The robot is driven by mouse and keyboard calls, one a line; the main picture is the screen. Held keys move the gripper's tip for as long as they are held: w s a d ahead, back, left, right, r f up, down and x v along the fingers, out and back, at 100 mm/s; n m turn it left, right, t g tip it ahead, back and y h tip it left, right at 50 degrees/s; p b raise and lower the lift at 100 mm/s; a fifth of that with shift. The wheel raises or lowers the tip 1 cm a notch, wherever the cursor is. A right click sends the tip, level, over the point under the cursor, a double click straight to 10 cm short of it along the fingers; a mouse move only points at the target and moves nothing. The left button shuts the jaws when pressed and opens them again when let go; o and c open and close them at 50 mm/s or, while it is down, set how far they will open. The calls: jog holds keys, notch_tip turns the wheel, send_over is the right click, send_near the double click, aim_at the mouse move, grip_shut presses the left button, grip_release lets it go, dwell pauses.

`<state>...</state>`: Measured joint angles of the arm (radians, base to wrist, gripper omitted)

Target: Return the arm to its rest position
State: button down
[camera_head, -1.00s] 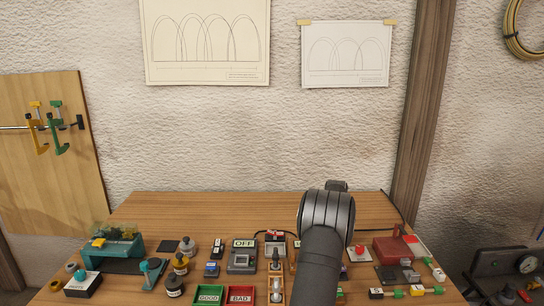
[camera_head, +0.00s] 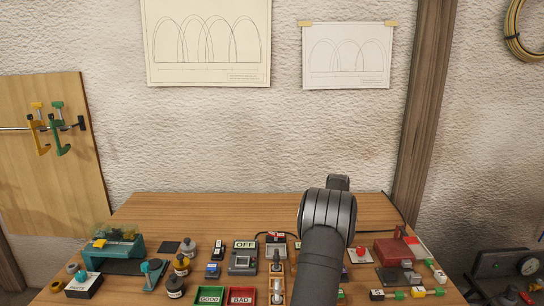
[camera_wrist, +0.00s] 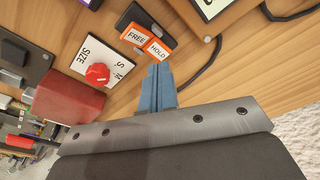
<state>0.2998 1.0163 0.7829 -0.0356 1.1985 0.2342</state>
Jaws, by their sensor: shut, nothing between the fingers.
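My arm rises from the bottom edge of the head view, its dark grey link in front of the bench. In the wrist view my gripper (camera_wrist: 158,88) shows as blue fingers close together, shut with nothing between them. It points over the wooden bench top (camera_wrist: 215,75), just below an orange FREE/HOLD switch block (camera_wrist: 147,38) in that picture. I cannot tell its height above the wood. In the head view the gripper itself is hidden behind my arm.
The bench (camera_head: 270,208) holds many items: a green GOOD tray (camera_head: 208,296), a red BAD tray (camera_head: 241,296), an OFF-labelled device (camera_head: 243,258), and a red block (camera_head: 393,250). A white card with a red knob (camera_wrist: 98,72) lies near the gripper. The bench's back strip is clear.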

notch_tip(320, 180, down, 2)
jog(key=shift+f, duration=0.1)
jog(key=shift+w+r, duration=0.1)
jog(key=shift+r, duration=0.15)
notch_tip(320, 180, up, 10)
jog(key=s, duration=0.1)
jog(key=shift+d+r, duration=0.2)
